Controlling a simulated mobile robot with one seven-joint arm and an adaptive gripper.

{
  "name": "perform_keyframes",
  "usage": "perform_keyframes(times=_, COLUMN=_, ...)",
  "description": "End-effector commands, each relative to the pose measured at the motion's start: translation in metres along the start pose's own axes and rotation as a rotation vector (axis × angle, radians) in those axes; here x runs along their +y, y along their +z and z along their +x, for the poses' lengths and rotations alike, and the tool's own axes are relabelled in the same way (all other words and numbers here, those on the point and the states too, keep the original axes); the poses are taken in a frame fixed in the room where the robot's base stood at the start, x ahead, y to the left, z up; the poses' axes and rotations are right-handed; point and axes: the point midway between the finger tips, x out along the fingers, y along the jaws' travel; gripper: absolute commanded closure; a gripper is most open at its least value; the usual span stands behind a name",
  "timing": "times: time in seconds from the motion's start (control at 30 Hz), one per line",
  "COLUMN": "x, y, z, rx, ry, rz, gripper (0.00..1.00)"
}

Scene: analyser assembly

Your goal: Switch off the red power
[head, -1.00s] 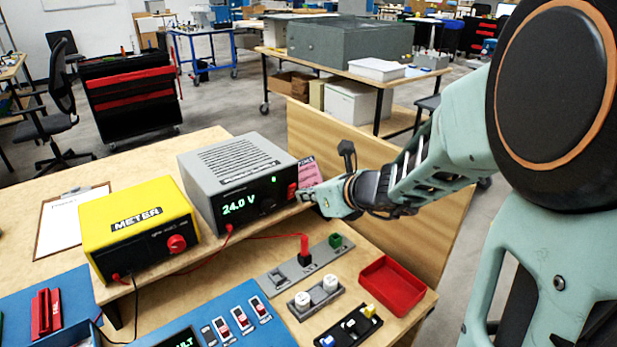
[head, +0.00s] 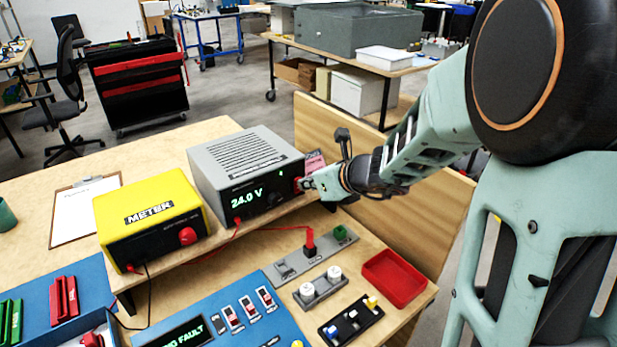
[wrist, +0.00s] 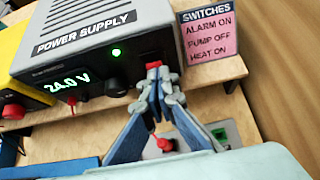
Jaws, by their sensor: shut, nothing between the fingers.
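The grey power supply (head: 245,165) stands on the raised shelf, its display reading 24.0 V. It also shows in the wrist view (wrist: 85,25), labelled POWER SUPPLY, with a green light (wrist: 116,52) lit on its front. Its red power switch (wrist: 154,65) is at the right end of the front panel, partly hidden behind my fingertips. My gripper (head: 306,184) is shut and empty, its tips at the switch. In the wrist view the closed fingertips (wrist: 158,84) are right at the switch's lower part; I cannot tell whether they touch it.
A yellow meter (head: 150,215) stands left of the supply. A pink switches note (wrist: 207,35) is at its right. Below are a red plug (head: 309,240) with its cable, a red tray (head: 394,278) and a blue panel (head: 185,312). A wooden board (head: 385,185) stands behind my arm.

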Motion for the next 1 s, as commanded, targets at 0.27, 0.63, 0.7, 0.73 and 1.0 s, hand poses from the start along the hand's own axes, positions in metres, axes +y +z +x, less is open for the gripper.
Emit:
perform_keyframes(times=0.27, x=0.0, y=0.003, z=0.001, rx=0.031, ry=0.0, rz=0.0, gripper=1.0)
perform_keyframes(times=0.63, x=0.0, y=0.014, z=-0.006, rx=0.03, ry=-0.001, rz=-0.001, gripper=1.0)
perform_keyframes(times=0.7, x=0.0, y=0.016, z=-0.008, rx=0.03, ry=-0.001, rz=-0.001, gripper=1.0)
perform_keyframes(times=0.73, x=0.0, y=0.017, z=-0.009, rx=0.03, ry=-0.001, rz=-0.001, gripper=1.0)
perform_keyframes(times=1.0, x=0.0, y=0.016, z=-0.008, rx=0.03, ry=-0.001, rz=0.0, gripper=1.0)
